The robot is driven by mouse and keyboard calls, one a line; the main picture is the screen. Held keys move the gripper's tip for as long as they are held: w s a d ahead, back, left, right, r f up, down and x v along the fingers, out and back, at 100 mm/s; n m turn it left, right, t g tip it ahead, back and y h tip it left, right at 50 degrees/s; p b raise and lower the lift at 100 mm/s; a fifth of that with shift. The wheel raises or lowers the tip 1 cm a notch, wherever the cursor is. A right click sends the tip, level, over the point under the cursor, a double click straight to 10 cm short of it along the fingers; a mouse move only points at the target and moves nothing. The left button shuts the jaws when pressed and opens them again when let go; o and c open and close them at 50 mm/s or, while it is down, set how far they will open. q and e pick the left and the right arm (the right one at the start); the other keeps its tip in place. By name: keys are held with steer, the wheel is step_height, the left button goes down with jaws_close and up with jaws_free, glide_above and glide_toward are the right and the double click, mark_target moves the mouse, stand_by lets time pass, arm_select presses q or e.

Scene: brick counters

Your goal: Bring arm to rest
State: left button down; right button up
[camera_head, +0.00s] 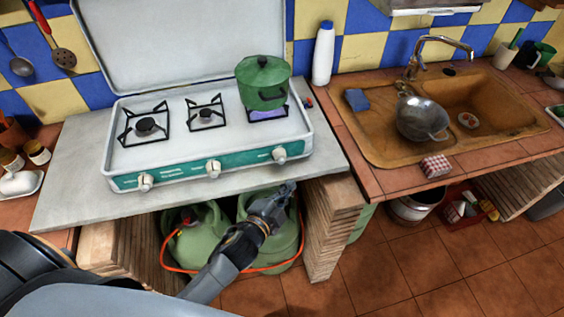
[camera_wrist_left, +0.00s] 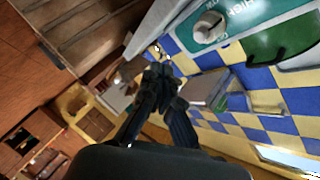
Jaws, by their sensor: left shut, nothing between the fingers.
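My left arm comes in from the lower left in the head view. Its gripper (camera_head: 284,193) is shut and empty, in front of and just below the front edge of the grey counter (camera_head: 72,187). In the left wrist view the shut fingertips (camera_wrist_left: 160,78) point away from the camera. My right gripper does not show in either view. A white gas stove (camera_head: 205,150) stands on the counter above the gripper. A green lidded pot (camera_head: 263,82) sits on its right burner, where a bluish flame shows.
Two green gas bottles (camera_head: 195,238) with an orange hose stand under the counter, close behind the left arm. A brick pillar (camera_head: 329,230) is right of the gripper. A brown sink (camera_head: 378,133) holds a metal colander (camera_head: 421,118). Tiled floor (camera_head: 400,275) is open at lower right.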

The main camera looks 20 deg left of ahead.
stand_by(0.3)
arm_select(q)
steer(key=s+a+f+n+g+y+b, duration=0.15)
steer(key=s+f, duration=0.25)
steer(key=f, duration=0.6)
steer(key=s+a+f+n+g, duration=0.2)
steer(key=s+f+g, duration=0.15)
steer(key=f, duration=0.55)
steer(key=s+a+f+n+g, duration=0.15)
steer(key=s+f, duration=0.35)
steer(key=f, duration=0.5)
steer(key=s+a+f+n+g, duration=0.1)
steer(key=s+f+n+g, duration=0.1)
steer(key=s+f, duration=0.3)
steer(key=s+a+f+n+g+b, duration=0.1)
steer(key=s+f, duration=0.5)
steer(key=s, duration=0.8)
steer(key=s+a+f+n+g+y, duration=0.1)
steer(key=s+a+f+n+g, duration=0.1)
steer(key=s+f, duration=0.4)
steer(key=s+n+g, duration=0.1)
steer(key=s+g, duration=0.1)
steer(key=s, duration=0.1)
steer(key=shift+s+g+b, duration=0.25)
steer(key=shift+g+b, duration=0.1)
steer(key=shift+b, duration=0.05)
